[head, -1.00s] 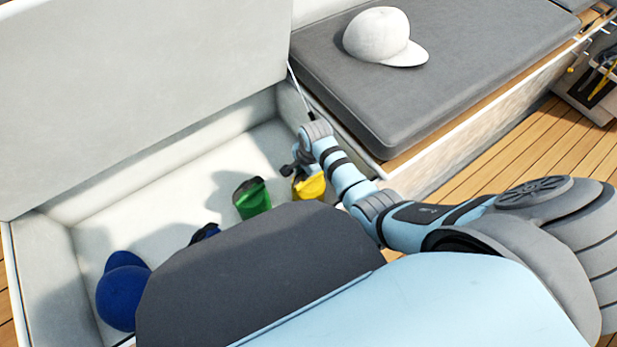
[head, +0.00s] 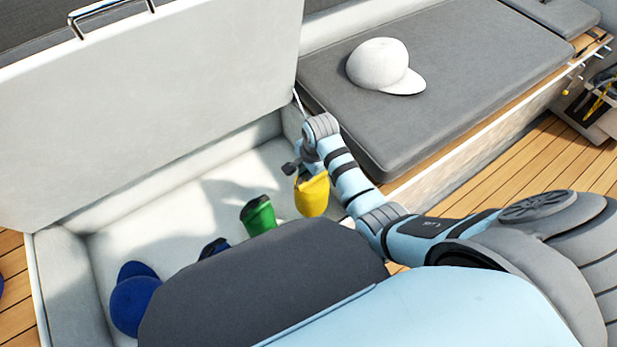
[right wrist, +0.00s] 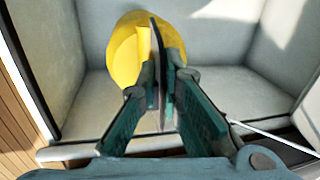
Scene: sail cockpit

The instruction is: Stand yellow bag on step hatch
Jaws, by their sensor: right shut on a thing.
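The yellow bag (head: 312,196) hangs at my right gripper (head: 294,168) inside the open white locker. In the right wrist view, the two fingers of the right gripper (right wrist: 160,85) are shut on the rim of the yellow bag (right wrist: 125,50). The bag's lower part shows below the gripper in the head view, and whether it touches the locker floor I cannot tell. The step hatch cannot be made out for certain in these views. My left gripper is not in view.
A green bag (head: 258,214) stands in the locker (head: 160,215), with a blue cap (head: 133,305) to its left and a dark blue item (head: 213,248) between. The raised lid (head: 150,100) stands behind. A white cap (head: 384,66) lies on the grey cushion (head: 450,75). Wooden deck (head: 520,165) is right.

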